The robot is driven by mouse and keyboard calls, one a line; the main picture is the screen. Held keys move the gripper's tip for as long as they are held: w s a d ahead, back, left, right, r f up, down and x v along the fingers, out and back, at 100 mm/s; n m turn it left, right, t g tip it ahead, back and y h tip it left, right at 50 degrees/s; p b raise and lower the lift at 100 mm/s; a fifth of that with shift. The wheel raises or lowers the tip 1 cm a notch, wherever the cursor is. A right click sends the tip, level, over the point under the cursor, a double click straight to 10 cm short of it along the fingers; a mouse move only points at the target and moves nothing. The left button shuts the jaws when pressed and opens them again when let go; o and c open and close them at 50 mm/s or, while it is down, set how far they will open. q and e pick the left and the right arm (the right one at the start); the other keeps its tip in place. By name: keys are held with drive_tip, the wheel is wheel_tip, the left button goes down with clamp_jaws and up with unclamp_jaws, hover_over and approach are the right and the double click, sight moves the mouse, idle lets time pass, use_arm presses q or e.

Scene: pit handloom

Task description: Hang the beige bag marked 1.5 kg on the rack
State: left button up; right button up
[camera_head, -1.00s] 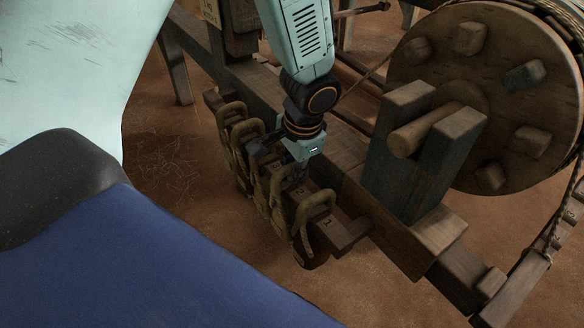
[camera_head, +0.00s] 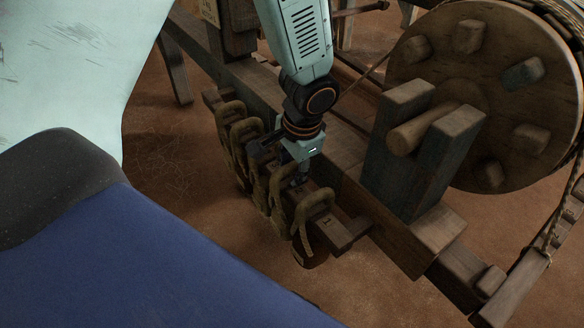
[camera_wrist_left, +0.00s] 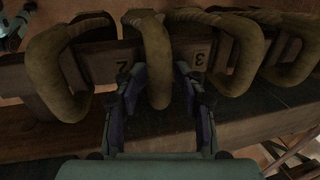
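The rack (camera_head: 345,231) is a wooden bar along the loom's side, with several bags hanging from it by thick tan loop handles. In the left wrist view the rack (camera_wrist_left: 106,62) shows the numbers 2 and 3. My left gripper (camera_head: 281,165) is down at the middle of the row. In the left wrist view its two fingers stand on either side of one handle (camera_wrist_left: 156,68), between the numbers, with small gaps visible. That handle hangs over the rack. No weight marking is readable, so I cannot tell which bag is 1.5 kg. My right gripper is not in view.
Neighbouring handles (camera_wrist_left: 55,62) and (camera_wrist_left: 238,55) hang close on both sides of the fingers. A wooden post block (camera_head: 405,165) and a large round wooden wheel (camera_head: 490,95) stand right of my left arm. Bare earth floor (camera_head: 165,180) is left of the rack.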

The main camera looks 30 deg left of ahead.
use_arm(q)
drive_tip(key=shift+o, duration=0.4)
drive_tip(key=shift+s+f, duration=0.1)
drive_tip(key=shift+s, duration=0.05)
wheel_tip(320, 180, up, 12)
drive_tip(key=d, duration=0.2)
drive_tip(key=shift+s, duration=0.35)
drive_tip(key=shift+d, duration=0.1)
